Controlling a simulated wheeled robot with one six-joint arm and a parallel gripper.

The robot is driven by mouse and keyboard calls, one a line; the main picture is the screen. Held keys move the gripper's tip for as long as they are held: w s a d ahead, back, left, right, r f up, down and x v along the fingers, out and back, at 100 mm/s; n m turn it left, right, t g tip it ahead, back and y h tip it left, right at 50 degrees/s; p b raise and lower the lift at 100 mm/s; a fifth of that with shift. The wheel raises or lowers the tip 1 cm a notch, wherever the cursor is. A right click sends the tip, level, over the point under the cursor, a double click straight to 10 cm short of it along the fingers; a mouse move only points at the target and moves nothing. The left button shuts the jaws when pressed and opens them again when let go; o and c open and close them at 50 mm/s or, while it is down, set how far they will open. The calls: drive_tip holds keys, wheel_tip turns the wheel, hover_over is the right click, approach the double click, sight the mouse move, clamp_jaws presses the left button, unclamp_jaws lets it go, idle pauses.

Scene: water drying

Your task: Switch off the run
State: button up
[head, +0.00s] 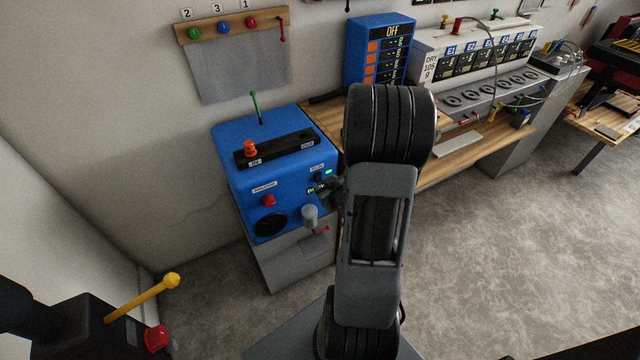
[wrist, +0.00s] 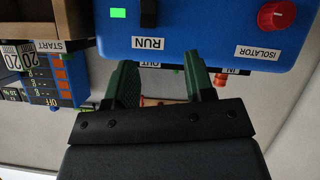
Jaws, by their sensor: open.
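The blue cabinet (head: 235,155) stands against the wall and carries the RUN switch (head: 319,178), a small black switch beside a lit green lamp (head: 328,171). In the wrist view the picture is turned over; the black RUN switch (wrist: 148,13) is at the top edge, with the green lamp (wrist: 117,12) beside it and the RUN label below. My gripper (wrist: 160,70) is open, its two green fingers apart with nothing seen between them. The fingertips are near the panel's edge, below the RUN label in the picture. In the head view my arm hides part of the gripper.
A red ISOLATOR knob (head: 268,200) also shows in the wrist view (wrist: 285,16). An orange knob (head: 250,148) sits at the IN end of the slot. A grey cylinder (head: 310,216) sticks out below the panel. A wooden bench (head: 465,160) stands to the right.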

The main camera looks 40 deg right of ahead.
sight(318, 175)
drive_tip(key=s+d+f+m+t+b, duration=0.1)
drive_tip(key=s+f+m+t+b, duration=0.1)
drive_tip(key=s+f+t, duration=0.35)
drive_tip(key=w+b, duration=0.3)
drive_tip(key=w, duration=0.1)
drive_tip(key=w+d+b, duration=0.1)
drive_tip(key=w+b, duration=0.1)
drive_tip(key=w, duration=0.2)
drive_tip(key=w+d+r+b, duration=0.1)
drive_tip(key=w+b, duration=0.2)
drive_tip(key=w, duration=0.1)
drive_tip(key=shift+w+d+b, duration=0.1)
drive_tip(key=shift+w+b, duration=0.25)
drive_tip(key=shift+w, duration=0.05)
